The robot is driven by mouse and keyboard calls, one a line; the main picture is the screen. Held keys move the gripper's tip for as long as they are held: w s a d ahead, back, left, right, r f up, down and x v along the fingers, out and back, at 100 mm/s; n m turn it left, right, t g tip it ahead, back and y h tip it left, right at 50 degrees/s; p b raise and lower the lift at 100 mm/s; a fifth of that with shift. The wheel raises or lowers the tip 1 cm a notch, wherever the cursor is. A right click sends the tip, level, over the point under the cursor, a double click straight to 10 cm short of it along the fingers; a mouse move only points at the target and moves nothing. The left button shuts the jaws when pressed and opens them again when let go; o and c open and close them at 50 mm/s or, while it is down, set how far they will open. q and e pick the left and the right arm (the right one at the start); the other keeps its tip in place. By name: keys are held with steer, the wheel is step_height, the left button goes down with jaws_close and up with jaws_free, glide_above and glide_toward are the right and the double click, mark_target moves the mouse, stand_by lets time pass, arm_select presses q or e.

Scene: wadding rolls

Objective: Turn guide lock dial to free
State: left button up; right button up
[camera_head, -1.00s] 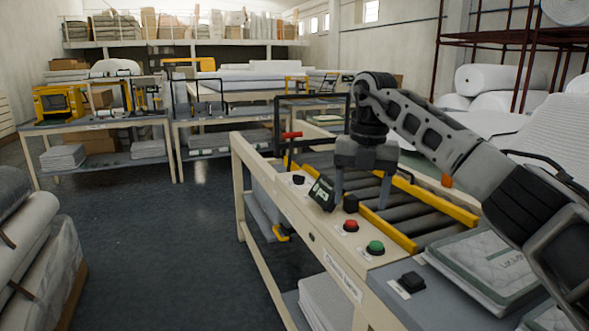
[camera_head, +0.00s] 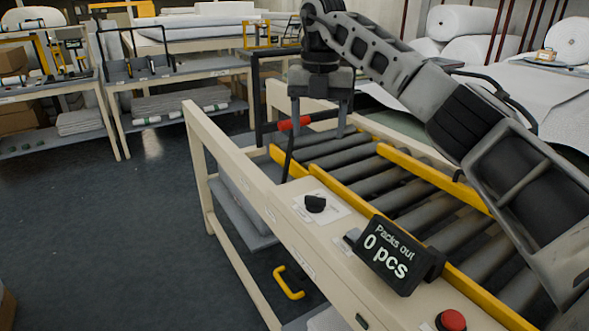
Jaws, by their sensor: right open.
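A black dial (camera_head: 315,203) sits on a white label plate on the cream front rail of the roller table; the label is too small to read. It is probably the guide lock dial. A lever with a red grip (camera_head: 294,123) stands behind it at the table's far end. My right gripper (camera_head: 319,123) is open and empty, its fingers pointing down beyond the dial. Its left finger overlaps the red grip in the picture; I cannot tell whether they touch. Nothing covers the dial. My left gripper is out of view.
Yellow guide rails (camera_head: 370,206) run along the grey rollers (camera_head: 400,195). A display (camera_head: 388,256) reading "Packs out 0 pcs" and a red button (camera_head: 451,320) sit nearer on the rail. A yellow handle (camera_head: 289,283) hangs below. Dark floor (camera_head: 110,220) at left is clear.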

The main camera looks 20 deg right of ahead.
steer(key=p, duration=0.1)
glide_toward(316, 197)
step_height(316, 197, down, 9)
steer(key=shift+r, duration=0.15)
stand_by(0.3)
steer(key=c, duration=1)
